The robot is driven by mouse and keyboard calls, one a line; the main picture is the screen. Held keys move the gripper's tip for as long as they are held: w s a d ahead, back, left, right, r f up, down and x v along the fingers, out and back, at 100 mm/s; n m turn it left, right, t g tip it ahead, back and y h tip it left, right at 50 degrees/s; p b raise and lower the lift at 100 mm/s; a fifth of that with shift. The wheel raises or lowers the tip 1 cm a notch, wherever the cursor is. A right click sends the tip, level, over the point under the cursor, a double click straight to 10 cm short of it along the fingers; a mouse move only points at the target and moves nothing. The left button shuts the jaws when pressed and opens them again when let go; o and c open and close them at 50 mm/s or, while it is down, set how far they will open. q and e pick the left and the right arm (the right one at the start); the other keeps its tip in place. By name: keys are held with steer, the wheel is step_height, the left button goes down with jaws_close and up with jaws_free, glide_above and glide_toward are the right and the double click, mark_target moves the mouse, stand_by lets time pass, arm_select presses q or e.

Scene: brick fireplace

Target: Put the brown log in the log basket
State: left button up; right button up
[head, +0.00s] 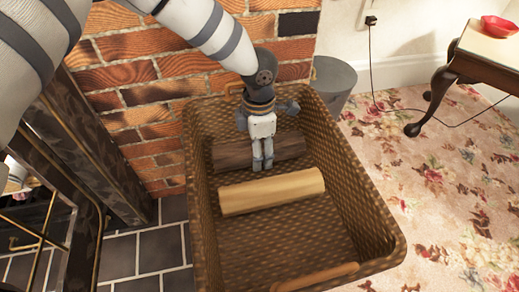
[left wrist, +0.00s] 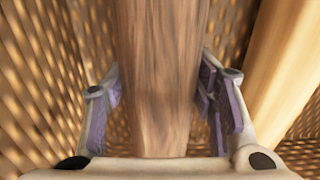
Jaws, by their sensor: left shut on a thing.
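The brown log (head: 232,154) lies crosswise inside the wicker log basket (head: 350,185), near its back wall in the head view. My left gripper (head: 263,165) reaches down into the basket from above and is shut on the log around its middle. In the left wrist view the brown log (left wrist: 158,80) runs between the two fingers. Whether the log touches the basket floor is hidden. My right gripper is not in view.
A pale log (head: 272,192) lies in the basket in front of the brown one. A brick wall (head: 150,95) stands behind on the left, and a grey bin (head: 335,82) behind the basket. A small table (head: 485,50) stands at the far right. Flowered carpet on the right is clear.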

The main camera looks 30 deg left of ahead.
arm_select(q)
steer(key=shift+f, duration=0.1)
steer(key=o, duration=1.7)
steer(key=shift+c, duration=0.2)
step_height(320, 180, up, 12)
steer(key=p, duration=0.4)
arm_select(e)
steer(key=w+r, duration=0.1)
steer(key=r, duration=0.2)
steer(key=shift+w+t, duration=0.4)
